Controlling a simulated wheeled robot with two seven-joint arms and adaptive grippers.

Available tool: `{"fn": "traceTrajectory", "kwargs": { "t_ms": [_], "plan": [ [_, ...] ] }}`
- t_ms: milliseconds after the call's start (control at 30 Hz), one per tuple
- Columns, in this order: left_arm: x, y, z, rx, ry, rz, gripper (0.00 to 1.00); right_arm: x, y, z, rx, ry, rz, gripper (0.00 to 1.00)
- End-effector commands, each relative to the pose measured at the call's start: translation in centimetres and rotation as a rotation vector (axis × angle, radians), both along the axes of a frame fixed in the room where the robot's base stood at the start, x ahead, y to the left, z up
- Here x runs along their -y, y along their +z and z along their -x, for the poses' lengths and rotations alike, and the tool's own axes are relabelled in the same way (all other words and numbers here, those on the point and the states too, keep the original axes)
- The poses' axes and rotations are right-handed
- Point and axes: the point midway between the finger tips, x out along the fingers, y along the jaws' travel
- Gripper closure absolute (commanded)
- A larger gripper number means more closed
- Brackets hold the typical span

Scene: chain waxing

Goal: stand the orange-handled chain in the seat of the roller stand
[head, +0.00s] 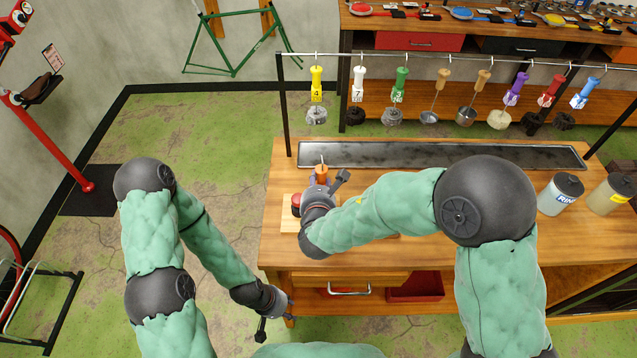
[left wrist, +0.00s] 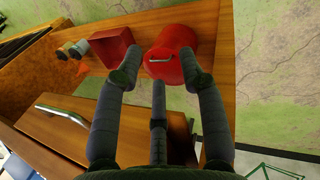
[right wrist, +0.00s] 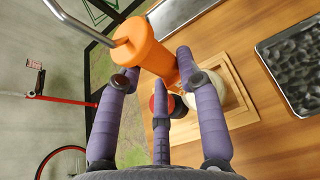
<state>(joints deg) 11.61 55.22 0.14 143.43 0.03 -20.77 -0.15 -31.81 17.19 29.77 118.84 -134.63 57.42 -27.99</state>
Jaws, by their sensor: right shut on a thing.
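The orange handle (right wrist: 148,45) of the chain sits between the fingers of my right gripper (right wrist: 155,68), which is shut on it. A metal hook (right wrist: 82,22) comes out of its upper end. In the head view the handle (head: 321,173) shows just beyond my right gripper (head: 324,182), over the left part of the table. Beneath it is a wooden base (right wrist: 238,92), with a pale round part (right wrist: 208,90) and a red part beside it; I take this for the roller stand. The chain and seat are hidden. My left gripper (head: 276,322) is open and empty below the table's front edge.
A dark metal tray (head: 440,156) lies along the table's back. A rail above holds several hanging handled items (head: 402,95). Two jars (head: 560,195) stand at the right. A red canister (left wrist: 172,58) and red box (left wrist: 112,48) sit on the lower shelf.

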Motion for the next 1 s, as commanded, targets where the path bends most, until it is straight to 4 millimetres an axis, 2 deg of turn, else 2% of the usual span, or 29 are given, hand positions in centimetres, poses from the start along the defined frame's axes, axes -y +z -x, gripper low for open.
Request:
{"fn": "traceTrajectory", "kwargs": {
  "t_ms": [400,733,767,833,1000],
  "plan": [
    [0.0,-2.0,0.0,0.0,0.0,0.0,0.6,0.0,-1.9,0.0,0.002,-0.001,-0.001,1.0],
    [0.0,-2.2,0.0,0.0,0.0,0.0,0.6,0.0,-2.0,0.0,0.002,-0.001,-0.001,1.0],
    [0.0,-2.2,0.0,0.0,0.0,0.0,0.6,0.0,-2.0,0.0,0.002,-0.001,-0.001,0.58],
    [0.0,-2.2,0.0,0.0,0.0,0.0,0.6,0.0,-2.0,0.0,0.002,-0.001,-0.001,0.39],
    [0.0,-2.2,0.0,0.0,0.0,0.0,0.6,0.0,-2.1,0.0,0.001,0.0,0.0,0.36]
  ]
}}
